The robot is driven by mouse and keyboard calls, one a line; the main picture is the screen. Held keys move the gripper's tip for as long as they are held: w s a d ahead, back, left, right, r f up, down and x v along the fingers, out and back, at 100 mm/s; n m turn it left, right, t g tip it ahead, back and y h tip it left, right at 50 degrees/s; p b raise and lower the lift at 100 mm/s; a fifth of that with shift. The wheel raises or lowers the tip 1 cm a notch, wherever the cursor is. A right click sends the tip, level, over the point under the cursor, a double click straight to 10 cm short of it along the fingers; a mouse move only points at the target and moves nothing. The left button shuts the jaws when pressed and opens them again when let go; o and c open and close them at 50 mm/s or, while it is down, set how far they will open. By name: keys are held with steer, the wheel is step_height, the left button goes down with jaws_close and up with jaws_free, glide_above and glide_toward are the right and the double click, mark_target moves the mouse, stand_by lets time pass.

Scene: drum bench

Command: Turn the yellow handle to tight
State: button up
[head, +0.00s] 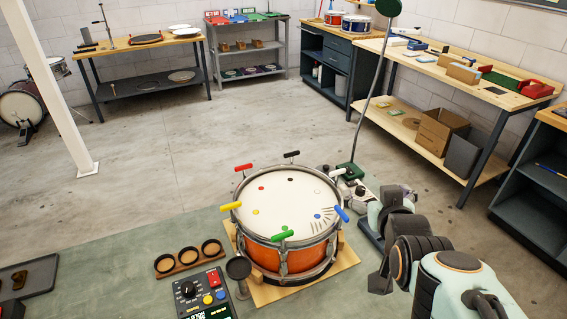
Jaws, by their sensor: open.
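The yellow handle (231,206) sticks out from the left side of the drum (290,205), at its rim, and lies roughly level. A yellow dot (255,212) is on the drumhead near it. The drum has an orange shell and a pale head. No tight mark can be read beside the yellow handle. My gripper (380,283) seems to be the dark part right of the drum, open and apart from the yellow handle, with the drum between them. Its fingertips are hard to make out.
Other handles ring the drum: red (243,168), black (291,154), blue (341,214) and green (282,236). A wooden holder with round cups (188,259) and a control box (203,295) stand at front left. A lamp pole (369,100) rises behind.

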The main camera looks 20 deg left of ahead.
steer(key=w+a+n+t+y, duration=0.15)
steer(key=w+a, duration=0.25)
steer(key=a, duration=0.4)
steer(key=n+g+y, duration=0.3)
steer(key=g+y, duration=0.2)
glide_toward(231, 206)
steer(key=x, duration=0.4)
steer(key=shift+a+f, duration=0.15)
steer(key=shift+f, duration=0.15)
steer(key=shift+t, duration=0.25)
steer(key=x, duration=0.6)
steer(key=shift+w+a, duration=0.1)
steer(key=c, duration=1.2)
